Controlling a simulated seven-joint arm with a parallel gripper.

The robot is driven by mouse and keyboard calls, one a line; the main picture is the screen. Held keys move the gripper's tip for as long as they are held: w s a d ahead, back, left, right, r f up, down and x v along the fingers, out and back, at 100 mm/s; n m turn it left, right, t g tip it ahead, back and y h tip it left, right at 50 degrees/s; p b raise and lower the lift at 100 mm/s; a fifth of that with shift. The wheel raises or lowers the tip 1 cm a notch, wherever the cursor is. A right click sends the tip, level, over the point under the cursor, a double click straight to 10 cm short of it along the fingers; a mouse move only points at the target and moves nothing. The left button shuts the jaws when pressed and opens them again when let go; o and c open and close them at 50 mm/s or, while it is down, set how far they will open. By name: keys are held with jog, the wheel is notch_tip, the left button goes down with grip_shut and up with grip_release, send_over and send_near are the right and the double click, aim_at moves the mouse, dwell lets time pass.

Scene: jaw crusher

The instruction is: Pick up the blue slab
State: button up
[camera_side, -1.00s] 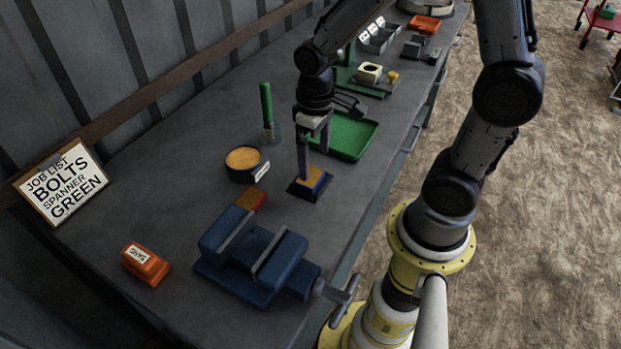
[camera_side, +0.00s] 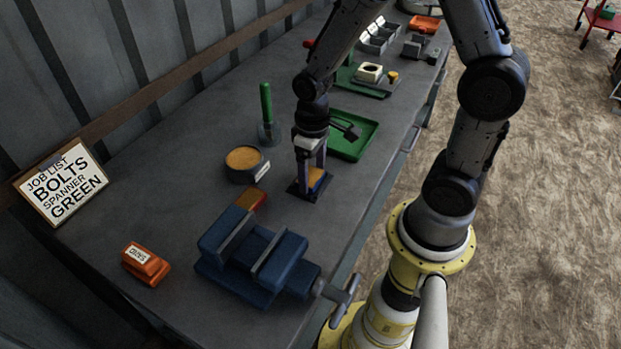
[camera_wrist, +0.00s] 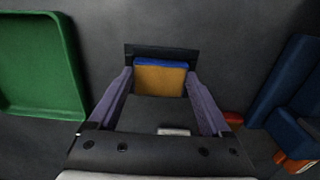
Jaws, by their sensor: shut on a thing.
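The blue slab (camera_wrist: 161,64) shows as a blue strip along the far edge of an orange-yellow face (camera_wrist: 160,80) in the wrist view. Both are at a dark stand (camera_wrist: 130,52) on the bench. In the side view a little orange and blue (camera_side: 318,178) shows between my fingers, low at the stand. My gripper (camera_side: 311,182) points down, with one finger on each side. It is shut on the slab; the fingertips (camera_wrist: 160,76) flank it in the wrist view. I cannot tell whether the orange face is a separate piece. The slab's lower part is hidden.
A blue vise (camera_side: 255,255) stands nearer the camera, with a red-orange block (camera_side: 252,198) beside it. A round tin (camera_side: 243,163) and a jar with a green handle (camera_side: 268,130) are left of my gripper. A green tray (camera_side: 352,138) lies behind it.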

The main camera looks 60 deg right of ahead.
grip_shut()
jog(key=shift+r, duration=0.1)
jog(key=shift+w, duration=0.1)
